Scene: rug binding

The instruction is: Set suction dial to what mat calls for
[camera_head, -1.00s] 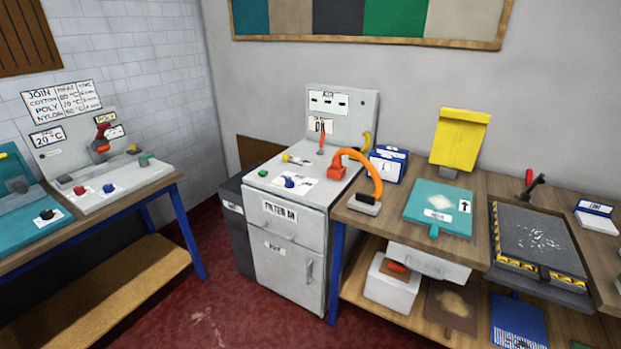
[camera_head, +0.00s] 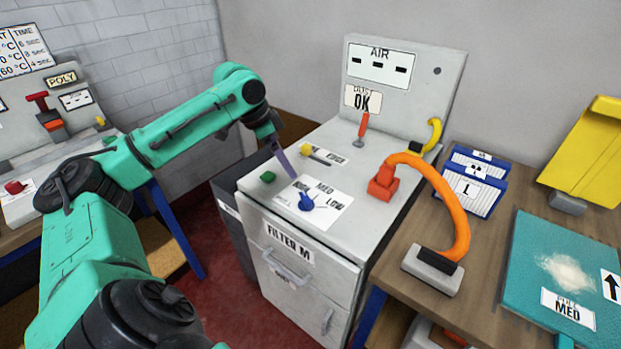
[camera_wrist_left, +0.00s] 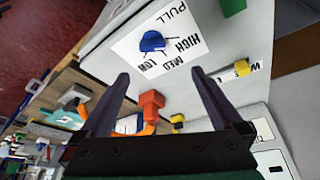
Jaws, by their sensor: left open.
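The blue suction dial (camera_head: 306,202) sits on a white label plate on top of the grey machine (camera_head: 258,195). MED and LOW are readable beside it; in the left wrist view HIGH, MED and LOW show around the dial (camera_wrist_left: 152,41). I cannot tell which mark it points to. The teal mat (camera_head: 530,225) lies on the wooden bench at right, with a pale patch, an arrow and a tag reading MED. My left gripper (camera_head: 284,164) is above the machine top, just behind and left of the dial; its fingers (camera_wrist_left: 160,73) are apart and empty. My right gripper is out of view.
On the machine are a green button (camera_head: 268,177), a yellow knob (camera_head: 306,149), a red lever (camera_head: 363,125) and a yellow hook (camera_head: 433,135). An orange hose (camera_head: 455,205) arches to the bench at right.

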